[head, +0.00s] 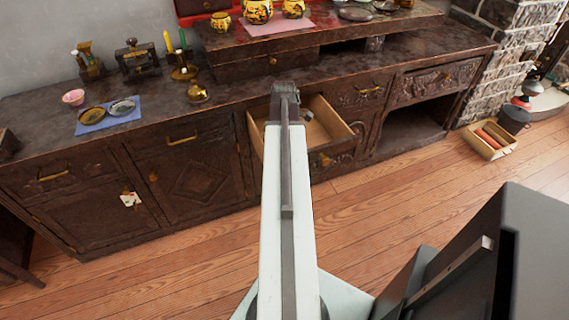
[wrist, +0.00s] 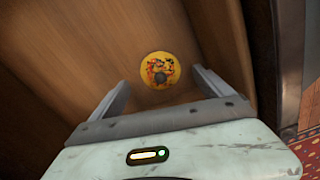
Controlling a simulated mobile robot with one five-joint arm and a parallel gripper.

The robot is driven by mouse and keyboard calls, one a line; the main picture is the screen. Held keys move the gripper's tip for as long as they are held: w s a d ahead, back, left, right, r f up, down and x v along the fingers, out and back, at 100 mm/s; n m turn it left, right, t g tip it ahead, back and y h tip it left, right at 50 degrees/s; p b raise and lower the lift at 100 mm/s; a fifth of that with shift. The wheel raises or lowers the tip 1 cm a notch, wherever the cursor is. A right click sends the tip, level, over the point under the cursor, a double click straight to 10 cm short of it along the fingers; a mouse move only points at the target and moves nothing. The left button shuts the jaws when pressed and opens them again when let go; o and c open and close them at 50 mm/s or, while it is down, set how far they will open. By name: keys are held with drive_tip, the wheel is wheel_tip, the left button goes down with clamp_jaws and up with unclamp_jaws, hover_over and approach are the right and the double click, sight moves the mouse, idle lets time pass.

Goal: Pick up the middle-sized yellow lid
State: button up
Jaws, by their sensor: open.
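In the wrist view a round yellow lid (wrist: 159,71) with a painted red and dark pattern and a dark knob lies on the floor of a wooden drawer. I cannot tell its size class from this view. My gripper (wrist: 160,88) is open, its two fingers apart on either side of and nearer than the lid, with nothing between them. In the head view my gripper (head: 285,93) is at the open drawer (head: 338,127) of the dark cabinet. The lid is not visible there.
Yellow painted teapots (head: 258,11) stand on a pink cloth (head: 280,24) on the raised shelf. A blue cloth (head: 92,122) with small dishes lies on the cabinet top (head: 50,110) at left. A wooden box (head: 490,140) sits on the floor at right. The drawer's walls surround the lid.

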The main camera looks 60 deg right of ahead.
wheel_tip(320, 180, down, 4)
drive_tip(key=b, duration=0.2)
drive_tip(key=shift+b, duration=0.3)
drive_tip(key=shift+r, duration=0.25)
drive_tip(key=c, duration=1.5)
drive_tip(key=shift+o, duration=0.2)
wheel_tip(320, 180, up, 33)
drive_tip(key=p, duration=3.3)
drive_tip(key=shift+f, duration=0.15)
